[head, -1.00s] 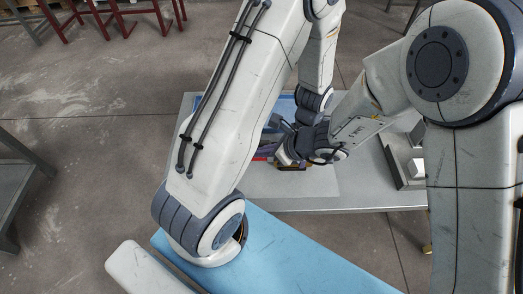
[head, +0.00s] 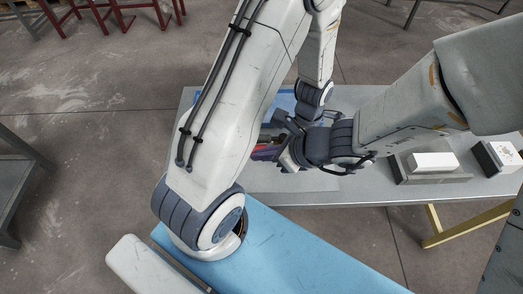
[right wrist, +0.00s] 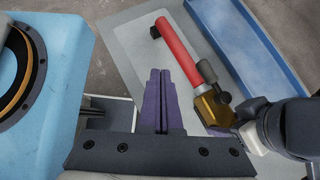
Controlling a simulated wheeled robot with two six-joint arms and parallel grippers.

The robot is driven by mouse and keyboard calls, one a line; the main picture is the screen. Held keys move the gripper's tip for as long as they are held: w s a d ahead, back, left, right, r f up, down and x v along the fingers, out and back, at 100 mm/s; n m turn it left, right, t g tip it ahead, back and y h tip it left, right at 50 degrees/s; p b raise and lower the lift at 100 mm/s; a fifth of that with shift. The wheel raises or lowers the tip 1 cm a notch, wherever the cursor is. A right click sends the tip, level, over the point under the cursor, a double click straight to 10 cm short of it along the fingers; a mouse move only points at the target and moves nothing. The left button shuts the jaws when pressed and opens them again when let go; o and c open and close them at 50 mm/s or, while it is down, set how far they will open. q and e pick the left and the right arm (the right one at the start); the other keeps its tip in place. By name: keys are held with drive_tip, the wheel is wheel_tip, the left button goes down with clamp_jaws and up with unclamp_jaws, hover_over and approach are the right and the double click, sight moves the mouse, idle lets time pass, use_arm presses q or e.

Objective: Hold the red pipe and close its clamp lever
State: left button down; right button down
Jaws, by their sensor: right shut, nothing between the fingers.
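The red pipe (right wrist: 178,50) lies over a light grey mat in the right wrist view, with a dark cap at its far end. An amber block (right wrist: 212,108) and a short grey rod (right wrist: 207,71) sit at its near end; I cannot tell which part is the clamp lever. In the head view the pipe (head: 262,147) is mostly hidden behind my arms. My right gripper (right wrist: 160,72) has its purple fingers shut and empty, left of the pipe and apart from it. My left gripper (right wrist: 245,112) is beside the amber block; its grip is unclear.
A blue tray (right wrist: 240,45) lies beyond the pipe on the grey table (head: 380,190). A grey block with a white top (head: 432,162) and another white-topped block (head: 497,158) stand at the right. My left arm blocks much of the table's left part.

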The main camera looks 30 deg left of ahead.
drive_tip(key=v, duration=1.2)
use_arm(q)
unclamp_jaws()
wheel_tip(320, 180, up, 12)
idle(0.5)
idle(0.4)
